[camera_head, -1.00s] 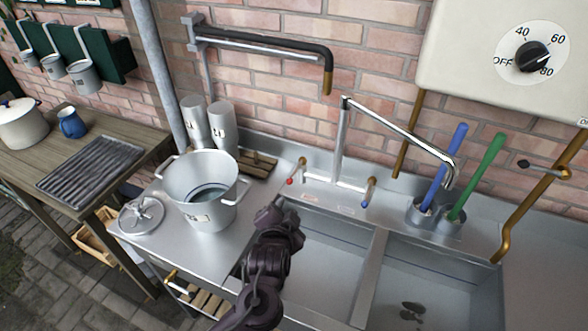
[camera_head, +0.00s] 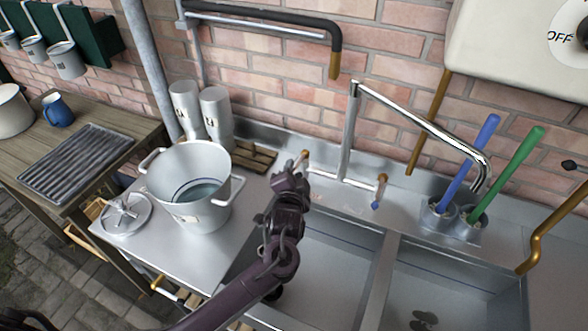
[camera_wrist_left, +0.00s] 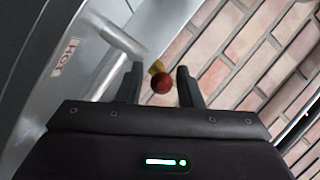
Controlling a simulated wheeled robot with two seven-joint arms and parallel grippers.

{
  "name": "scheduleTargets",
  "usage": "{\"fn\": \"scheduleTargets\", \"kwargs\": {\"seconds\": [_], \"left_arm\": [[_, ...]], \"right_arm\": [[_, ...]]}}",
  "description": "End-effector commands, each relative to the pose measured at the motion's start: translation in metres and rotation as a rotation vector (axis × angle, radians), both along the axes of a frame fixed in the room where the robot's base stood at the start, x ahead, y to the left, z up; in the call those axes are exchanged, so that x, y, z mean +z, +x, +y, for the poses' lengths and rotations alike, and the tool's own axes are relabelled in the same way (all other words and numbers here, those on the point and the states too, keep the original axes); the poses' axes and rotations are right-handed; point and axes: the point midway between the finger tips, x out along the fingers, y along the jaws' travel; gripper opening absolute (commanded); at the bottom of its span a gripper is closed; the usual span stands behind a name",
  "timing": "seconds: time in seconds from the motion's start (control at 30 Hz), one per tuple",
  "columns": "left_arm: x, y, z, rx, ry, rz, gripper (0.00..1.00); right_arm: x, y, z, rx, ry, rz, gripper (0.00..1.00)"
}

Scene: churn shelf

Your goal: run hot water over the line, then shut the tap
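A chrome tap (camera_head: 350,135) stands behind the two-basin sink, its spout (camera_head: 480,175) over the right basin (camera_head: 490,275); no water shows falling from it. A thin dark line (camera_head: 455,257) runs along that basin's inner wall. The red-marked hot handle, with a brass end (camera_head: 304,156), is partly hidden by my left gripper (camera_head: 292,178). In the left wrist view, the gripper (camera_wrist_left: 160,84) is open, its fingers either side of the red knob (camera_wrist_left: 161,84) with gaps visible. The HOT label (camera_wrist_left: 66,57) is to the left. My right gripper is not in view.
A blue-marked handle (camera_head: 380,190) is right of the tap post. A metal pot (camera_head: 190,190) with liquid inside and a lid (camera_head: 125,214) stand left of the sink. Blue (camera_head: 470,160) and green (camera_head: 510,170) handles rise from holders behind the right basin.

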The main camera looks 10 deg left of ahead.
Motion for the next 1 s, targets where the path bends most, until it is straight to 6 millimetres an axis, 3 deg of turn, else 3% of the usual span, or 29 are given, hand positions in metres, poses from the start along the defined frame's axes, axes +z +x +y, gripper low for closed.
{"fn": "scheduleTargets", "kwargs": {"seconds": [0.13, 0.37, 0.63, 0.87, 1.0], "left_arm": [[-0.002, 0.009, 0.002, 0.001, -0.001, 0.0, 0.33], [-0.003, 0.009, 0.001, 0.001, -0.002, 0.001, 0.33], [-0.003, 0.009, 0.001, 0.001, -0.002, 0.001, 0.01], [-0.003, 0.009, 0.002, 0.0, -0.001, 0.002, 0.0], [-0.002, 0.007, 0.015, -0.013, 0.002, 0.001, 0.0]], "right_arm": [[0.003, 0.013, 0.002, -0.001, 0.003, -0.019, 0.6], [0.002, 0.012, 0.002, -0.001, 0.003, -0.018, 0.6], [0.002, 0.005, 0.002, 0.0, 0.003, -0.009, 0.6], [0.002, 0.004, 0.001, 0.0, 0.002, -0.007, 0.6], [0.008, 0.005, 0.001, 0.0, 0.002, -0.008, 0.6]]}}
